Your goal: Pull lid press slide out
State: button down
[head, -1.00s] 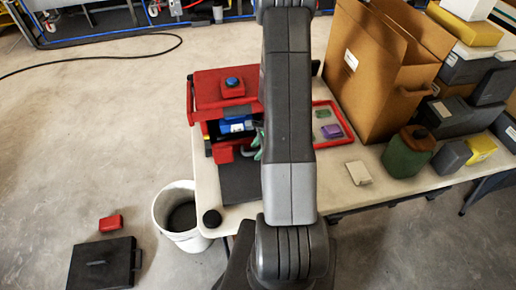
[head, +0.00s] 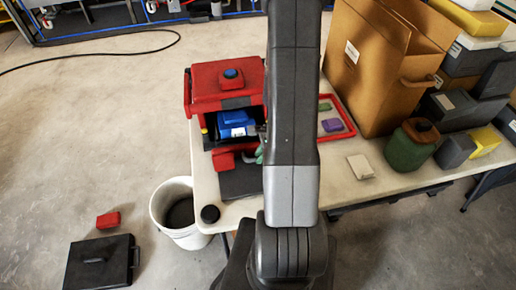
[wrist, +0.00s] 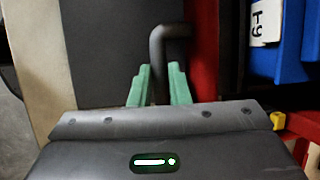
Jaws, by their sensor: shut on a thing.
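The lid press (head: 208,88) is a red case with a blue button on top, standing on the table's left end. Below its top, a blue box (head: 236,122) with a white label sits in the dark opening. A red front piece (head: 223,160) sticks out toward me below the box. My gripper (wrist: 160,88) has green fingers closed on a dark bent bar handle (wrist: 170,32) in the wrist view. In the head view my arm hides most of the gripper. The blue box also shows at the right of the wrist view (wrist: 285,60).
A dark mat (head: 240,182) lies in front of the press on the pale table (head: 300,210). A red tray (head: 349,128) with small parts, a cardboard box (head: 375,65) and a green canister (head: 408,148) stand to the right. A white bucket (head: 163,205) is on the floor at left.

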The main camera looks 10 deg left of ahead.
jog(key=s+d+b, duration=0.1)
jog(key=s+d, duration=0.1)
jog(key=s, duration=0.2)
jog(key=s+d+b, duration=0.2)
jog(key=s, duration=0.2)
jog(key=s+d+b, duration=0.2)
jog(key=s, duration=0.2)
jog(key=shift+s, duration=0.25)
jog(key=c, duration=1.4)
grip_release()
jog(key=shift+o, duration=0.2)
jog(key=p+v, duration=0.4)
jog(key=v, duration=1)
jog(key=shift+f, duration=0.1)
jog(key=b+x, duration=0.4)
jog(key=x, duration=1)
